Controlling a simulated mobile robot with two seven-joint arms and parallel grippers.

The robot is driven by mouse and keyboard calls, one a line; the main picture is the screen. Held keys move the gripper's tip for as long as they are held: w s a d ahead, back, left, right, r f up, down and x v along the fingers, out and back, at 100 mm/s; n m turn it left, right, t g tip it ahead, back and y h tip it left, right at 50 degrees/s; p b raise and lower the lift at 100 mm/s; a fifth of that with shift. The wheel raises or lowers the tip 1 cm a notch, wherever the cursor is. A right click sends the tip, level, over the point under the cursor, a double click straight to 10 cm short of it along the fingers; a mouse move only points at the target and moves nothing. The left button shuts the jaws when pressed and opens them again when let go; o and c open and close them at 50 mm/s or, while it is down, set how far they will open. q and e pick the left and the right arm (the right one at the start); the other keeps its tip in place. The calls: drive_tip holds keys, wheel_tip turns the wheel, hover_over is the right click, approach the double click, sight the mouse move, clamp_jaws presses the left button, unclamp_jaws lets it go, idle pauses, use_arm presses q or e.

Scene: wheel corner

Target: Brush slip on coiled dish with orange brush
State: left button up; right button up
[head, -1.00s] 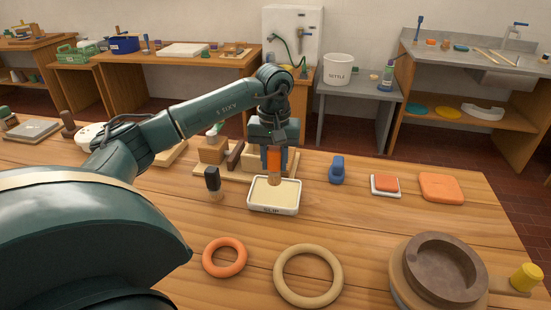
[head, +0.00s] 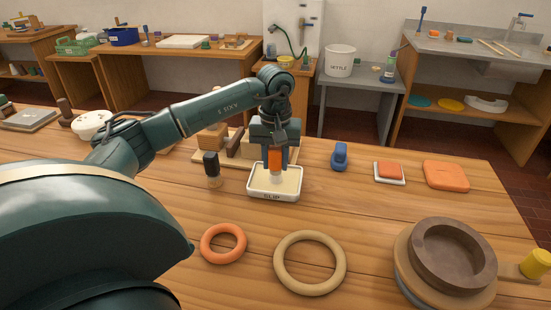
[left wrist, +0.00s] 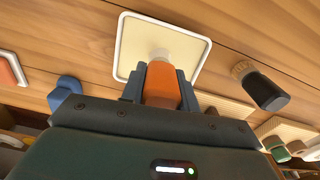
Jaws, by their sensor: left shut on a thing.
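My left gripper (head: 276,160) is shut on the orange brush (head: 275,161), which points down over the white slip tray (head: 272,196). In the left wrist view the orange handle (left wrist: 162,85) sits between the fingers, and its pale tip shows against the cream slip. The tip seems to be at the slip, but I cannot tell how deep. The brown round dish (head: 428,270), apparently the coiled dish, sits on a wheel at the lower right, apart from the gripper. My right gripper is not in view.
A dark-handled brush (head: 211,165) stands left of the tray. A blue tool (head: 340,157) stands to its right. An orange ring (head: 223,258) and a tan ring (head: 310,288) lie in front. A yellow knob (head: 537,263) is beside the wheel. Bare table lies between tray and wheel.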

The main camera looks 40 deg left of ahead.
use_arm(q)
drive_tip(key=shift+r, duration=0.1)
idle(0.4)
drive_tip(key=shift+r+p, duration=2.6)
drive_tip(key=shift+r, duration=0.7)
drive_tip(key=shift+d, duration=0.1)
